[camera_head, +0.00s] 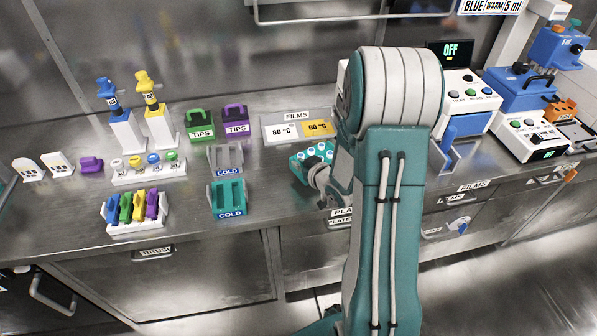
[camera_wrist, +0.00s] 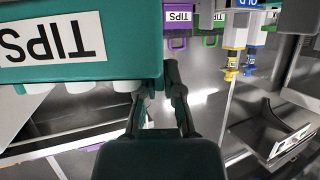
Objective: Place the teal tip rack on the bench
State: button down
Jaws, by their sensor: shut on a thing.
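The teal tip rack (camera_head: 312,152), with round white tops, shows at the bench's front middle, just left of my arm. In the wrist view the rack (camera_wrist: 110,72) fills the upper left, upside down, with a white TIPS label. My gripper (camera_wrist: 158,90) is shut on the rack; its dark fingers show beside the rack's edge. In the head view my gripper (camera_head: 318,178) is small and partly hidden by my arm. I cannot tell whether the rack touches the bench (camera_head: 285,205).
Green (camera_head: 201,130) and purple (camera_head: 236,127) tip racks stand behind left. A grey (camera_head: 225,158) and a teal COLD block (camera_head: 228,210) stand left. A FILMS plate (camera_head: 283,130) lies behind. A device with an OFF screen (camera_head: 451,52) stands right. Bare bench shows between the COLD blocks and my gripper.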

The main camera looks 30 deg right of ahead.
aim_at(290, 166)
jog(key=shift+w+f, duration=0.15)
jog(key=shift+f, duration=1.6)
jog(key=c, duration=0.8)
grip_release()
jog(key=shift+r, duration=0.1)
